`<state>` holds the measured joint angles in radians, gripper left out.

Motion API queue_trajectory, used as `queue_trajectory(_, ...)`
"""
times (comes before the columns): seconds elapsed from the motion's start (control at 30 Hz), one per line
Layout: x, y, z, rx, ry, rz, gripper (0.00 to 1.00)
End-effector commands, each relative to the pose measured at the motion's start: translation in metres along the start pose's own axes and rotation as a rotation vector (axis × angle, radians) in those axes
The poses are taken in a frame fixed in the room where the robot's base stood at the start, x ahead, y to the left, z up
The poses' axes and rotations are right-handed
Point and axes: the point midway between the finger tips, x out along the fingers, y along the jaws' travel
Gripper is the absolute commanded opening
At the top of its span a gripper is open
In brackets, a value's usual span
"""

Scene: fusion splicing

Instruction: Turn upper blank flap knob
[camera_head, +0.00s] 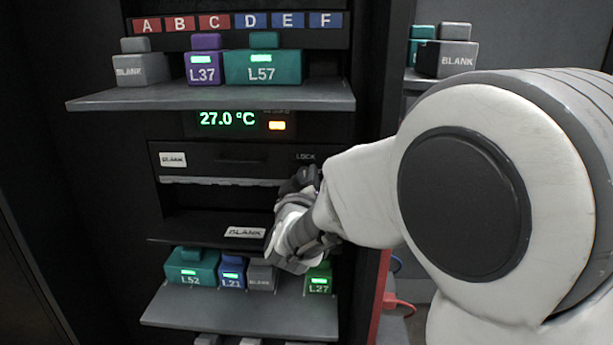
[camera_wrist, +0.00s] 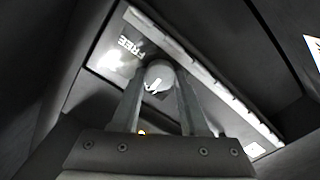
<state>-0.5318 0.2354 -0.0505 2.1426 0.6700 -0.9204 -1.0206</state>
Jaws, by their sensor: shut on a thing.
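The upper blank flap (camera_head: 225,160) is a dark panel with a white BLANK label (camera_head: 173,159) at its left and the word LOCK at its right. In the wrist view its knob (camera_wrist: 160,72) is a round grey piece with a white mark, and the word FREE stands to its upper left. My gripper (camera_wrist: 157,88) is shut on this knob, one finger on each side. In the head view my gripper (camera_head: 306,180) is at the right end of the flap, and it and my wrist hide the knob.
A lower flap (camera_head: 200,228) with a BLANK label juts out below. A shelf (camera_head: 300,97) with labelled blocks is above, and another shelf (camera_head: 230,317) with several blocks is below my wrist. My arm fills the right side.

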Motion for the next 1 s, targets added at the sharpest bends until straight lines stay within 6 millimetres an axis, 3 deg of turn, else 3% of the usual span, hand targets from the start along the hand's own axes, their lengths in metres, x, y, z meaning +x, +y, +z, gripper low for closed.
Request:
queue_trajectory(0.5, 0.0, -0.0002, 0.0001, -0.019, 0.0, 0.0, 0.0)
queue_trajectory(0.53, 0.0, -0.0002, 0.0001, -0.019, 0.0, 0.0, 0.48)
queue_trajectory(0.67, 0.0, -0.0002, 0.0001, -0.019, 0.0, 0.0, 0.71)
queue_trajectory(1.0, -0.0015, -0.0004, 0.0001, -0.017, 0.0, 0.0, 0.74)
